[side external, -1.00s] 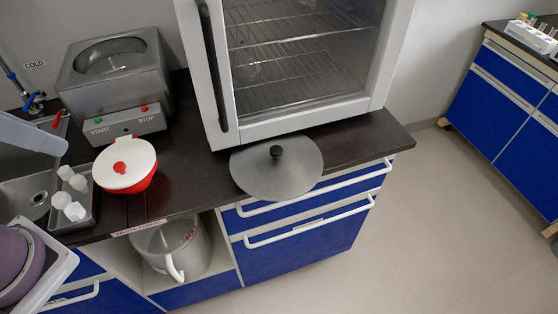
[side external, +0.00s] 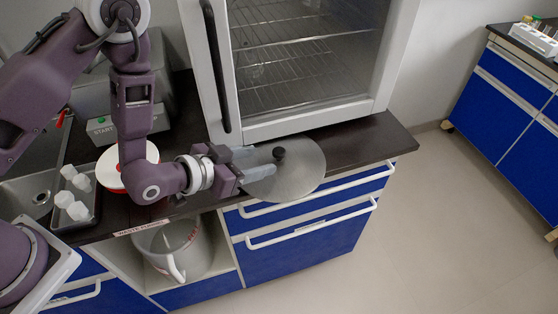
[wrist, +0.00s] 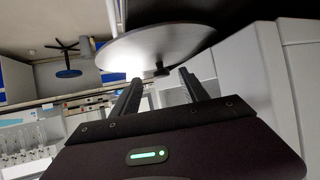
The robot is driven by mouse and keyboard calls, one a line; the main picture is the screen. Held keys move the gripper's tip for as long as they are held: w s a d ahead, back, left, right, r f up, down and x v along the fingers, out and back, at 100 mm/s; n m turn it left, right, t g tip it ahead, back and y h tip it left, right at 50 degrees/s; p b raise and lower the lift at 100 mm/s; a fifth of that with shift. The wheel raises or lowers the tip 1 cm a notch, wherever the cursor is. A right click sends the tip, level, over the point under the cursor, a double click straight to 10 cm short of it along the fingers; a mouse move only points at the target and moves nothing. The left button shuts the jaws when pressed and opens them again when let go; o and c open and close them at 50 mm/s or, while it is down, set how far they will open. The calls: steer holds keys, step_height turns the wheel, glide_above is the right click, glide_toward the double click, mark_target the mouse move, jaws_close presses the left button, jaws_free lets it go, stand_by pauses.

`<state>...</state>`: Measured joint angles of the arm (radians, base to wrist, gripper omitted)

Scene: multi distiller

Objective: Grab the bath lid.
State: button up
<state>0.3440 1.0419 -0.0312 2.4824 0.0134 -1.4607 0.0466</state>
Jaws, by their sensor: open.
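The bath lid (side external: 303,175) is a flat grey metal disc with a black knob (side external: 279,153) on top. It lies on the dark counter in front of the glass-door cabinet, its front edge over the counter's edge. My gripper (side external: 264,162) is low over the lid's left part, its open fingers pointing right toward the knob. In the wrist view the lid (wrist: 160,42) shows beyond the fingers, and the knob (wrist: 161,70) appears between the tips of my gripper (wrist: 158,77). Whether the tips are level with the knob or just short of it, I cannot tell.
The white-framed cabinet (side external: 300,115) stands close behind the lid. A red and white lidded container (side external: 108,168) and a tray of white pieces (side external: 92,208) are at left, beside my arm. A pitcher (side external: 195,250) sits in the shelf below. The right counter end (side external: 375,140) is clear.

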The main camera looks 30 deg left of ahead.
mark_target(277, 151)
steer(key=shift+w+f+t, duration=0.1)
steer(key=shift+w+t, duration=0.3)
steer(key=shift+t, duration=0.2)
steer(key=x, duration=0.6)
steer(key=shift+w+d, duration=0.35)
steer(key=shift+r, duration=0.2)
jaws_close()
